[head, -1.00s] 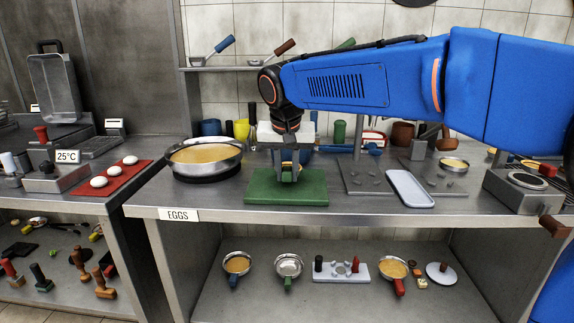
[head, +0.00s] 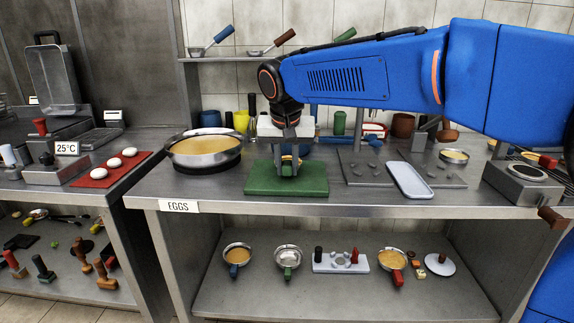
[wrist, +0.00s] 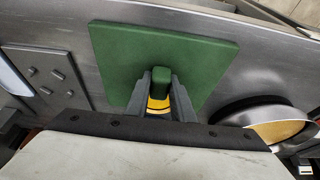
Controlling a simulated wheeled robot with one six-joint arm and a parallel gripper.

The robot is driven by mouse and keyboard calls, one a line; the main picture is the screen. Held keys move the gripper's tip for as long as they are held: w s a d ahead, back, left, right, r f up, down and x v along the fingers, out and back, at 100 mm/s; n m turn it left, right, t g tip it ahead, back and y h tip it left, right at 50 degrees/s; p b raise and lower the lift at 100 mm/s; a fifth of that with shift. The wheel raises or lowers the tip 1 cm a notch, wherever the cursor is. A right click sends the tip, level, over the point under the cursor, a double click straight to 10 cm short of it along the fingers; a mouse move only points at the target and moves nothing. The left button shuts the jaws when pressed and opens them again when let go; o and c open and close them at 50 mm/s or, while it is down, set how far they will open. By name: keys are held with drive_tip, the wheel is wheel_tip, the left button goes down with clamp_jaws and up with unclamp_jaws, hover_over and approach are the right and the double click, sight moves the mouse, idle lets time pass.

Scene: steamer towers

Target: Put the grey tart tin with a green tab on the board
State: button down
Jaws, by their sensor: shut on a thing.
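The green board (head: 258,183) lies flat on the steel counter; it also fills the upper middle of the wrist view (wrist: 115,50). My gripper (head: 287,170) points down over the board. In the wrist view my gripper (wrist: 160,84) is shut on a green tab, with a yellow-filled tart tin (wrist: 157,103) just below it. The tin shows in the head view (head: 292,160) as a small yellow-topped shape behind the fingers. My fingers hide most of it, including its grey side. I cannot tell whether it touches the board.
A large filled pan (head: 205,148) stands close left of the board. A dark grey plate (head: 365,167) with small studs and a pale tray (head: 409,180) lie to the right. Another filled tin (head: 453,156) sits farther right. Cups and jars stand behind.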

drive_tip(key=shift+f, duration=0.2)
drive_tip(key=c, duration=1.5)
unclamp_jaws()
drive_tip(key=shift+o, duration=0.2)
drive_tip(key=v, duration=1.7)
drive_tip(key=shift+s+d+r, duration=0.1)
drive_tip(key=shift+s, duration=0.05)
